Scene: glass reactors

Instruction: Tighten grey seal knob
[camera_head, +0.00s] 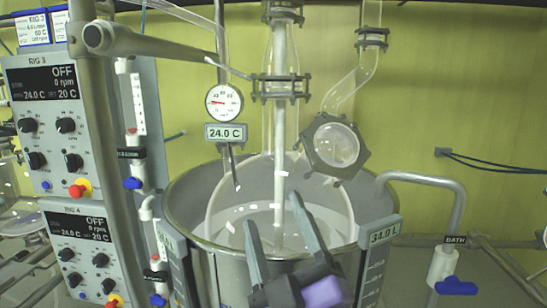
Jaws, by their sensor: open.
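I cannot pick out a grey seal knob with certainty. Grey clamped collars sit on the vertical glass stirrer column, one at mid height (280,87) and one at the top (283,13). A dark grey, many-sided flange (313,150) frames a round glass port to their right. My gripper (274,211) is in the lower middle, in front of the steel vessel (205,238). Its two grey fingers point up and stand apart, with nothing between them that I can see held. The fingers and the purple-and-dark gripper body hide part of the vessel's front.
Control panels with black knobs (42,110) stand at the left, with a metal rail (160,45) above. A dial gauge (224,102) and a temperature display (226,132) hang left of the column. A curved pipe with a blue-handled valve (456,286) stands at the right.

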